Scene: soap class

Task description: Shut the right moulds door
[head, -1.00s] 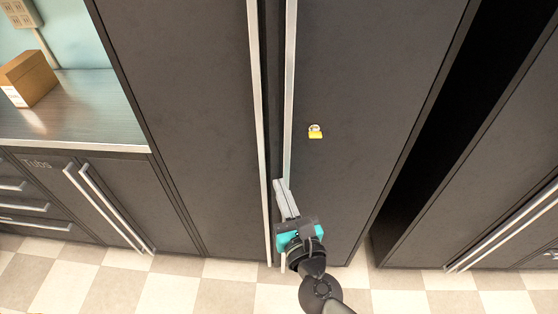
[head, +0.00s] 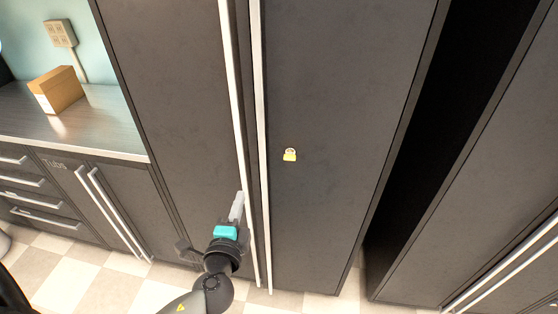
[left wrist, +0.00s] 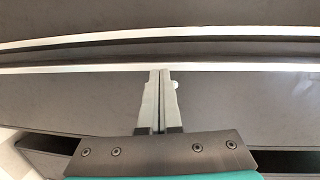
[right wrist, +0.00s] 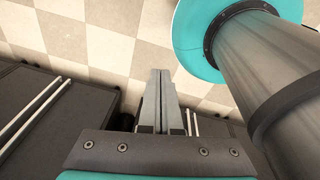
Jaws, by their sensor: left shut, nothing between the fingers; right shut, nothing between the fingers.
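A tall dark cabinet with two doors fills the middle of the head view. Its right door (head: 335,110) carries a yellow padlock mark (head: 290,155) and a long pale handle (head: 263,150). The left door (head: 180,90) has a matching handle (head: 236,120) close beside it. The right door looks about flush with the left; a small gap cannot be ruled out. No moulds label is legible. My left gripper (head: 239,198) is shut and empty at the lower part of the left door's handle; its fingertips (left wrist: 160,72) appear close to a handle bar. My right gripper (right wrist: 160,72) is shut and empty, above the floor.
A low cabinet marked Tubs (head: 105,200) stands at left, with a brown box (head: 57,90) on its counter (head: 100,125). Another dark cabinet (head: 470,200) stands at right, beyond a dark gap (head: 425,130). Checkered floor (head: 85,270) lies in front.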

